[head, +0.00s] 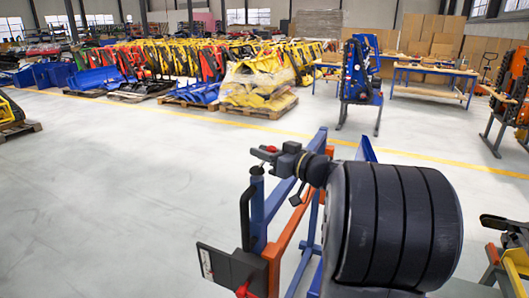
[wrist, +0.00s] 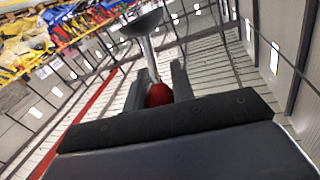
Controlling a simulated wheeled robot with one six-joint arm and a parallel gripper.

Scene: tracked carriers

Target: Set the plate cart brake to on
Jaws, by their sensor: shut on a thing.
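The plate cart (head: 257,215) is a blue and orange frame in the lower middle of the head view. A red knob shows small at its top (head: 269,149). In the wrist view the red knob (wrist: 158,95) sits on a thin metal lever (wrist: 149,57) that runs up to a dark rounded piece. My gripper (wrist: 160,86) has its two dark fingers on either side of the knob and is shut on it. In the head view my gripper (head: 268,153) is at the top of the blue post. The lever's shaft is mostly hidden there, and no brake marking is readable.
A dark box with a white label (head: 206,263) and a black handle (head: 246,218) are on the cart's near side. My dark arm hides much of the cart. Pallets of yellow and blue parts (head: 258,88) and workbenches stand farther back.

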